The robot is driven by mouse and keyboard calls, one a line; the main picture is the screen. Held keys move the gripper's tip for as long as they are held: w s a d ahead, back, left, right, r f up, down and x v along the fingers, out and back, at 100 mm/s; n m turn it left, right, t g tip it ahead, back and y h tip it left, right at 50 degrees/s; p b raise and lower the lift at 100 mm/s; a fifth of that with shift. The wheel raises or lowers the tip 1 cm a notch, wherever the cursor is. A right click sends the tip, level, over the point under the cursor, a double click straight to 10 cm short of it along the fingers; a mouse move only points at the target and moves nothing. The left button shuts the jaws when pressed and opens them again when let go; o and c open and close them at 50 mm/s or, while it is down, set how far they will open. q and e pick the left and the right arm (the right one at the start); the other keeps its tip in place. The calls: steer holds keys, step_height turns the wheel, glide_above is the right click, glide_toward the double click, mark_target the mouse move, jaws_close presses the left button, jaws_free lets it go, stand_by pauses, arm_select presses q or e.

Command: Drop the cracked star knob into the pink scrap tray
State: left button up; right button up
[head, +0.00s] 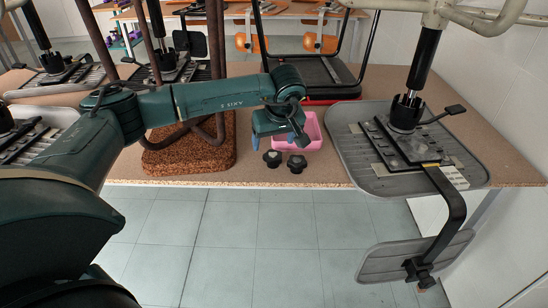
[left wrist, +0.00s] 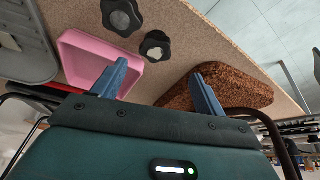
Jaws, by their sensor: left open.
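Two dark star knobs lie apart on the tan table (head: 330,185) near its front edge. The left one (head: 272,158) also shows in the left wrist view (left wrist: 155,45), and so does the right one (head: 296,163), again in the left wrist view (left wrist: 122,17). I cannot tell which is cracked. The pink scrap tray (head: 312,130) stands just behind the knobs, partly hidden by my gripper; its inside looks empty in the left wrist view (left wrist: 100,55). My left gripper (head: 279,140) is open and empty above the table, just behind the knobs, its blue fingers spread (left wrist: 158,70). My right gripper is out of view.
A brown speckled seat pad (head: 190,152) with dark frame tubes lies left of the knobs. A grey seat (head: 368,178) with its black mechanism stands at the right and overhangs the front edge. A black chair frame (head: 325,78) stands behind the tray. Bare table surrounds the knobs.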

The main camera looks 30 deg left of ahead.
mark_target(273, 155)
arm_select(q)
steer(key=shift+w+d+x, duration=0.15)
steer(key=shift+x, duration=1.65)
steer(key=shift+w+d+x, duration=0.15)
steer(key=shift+x, duration=1.6)
steer(key=shift+c, duration=0.4)
steer(key=c, duration=1.1)
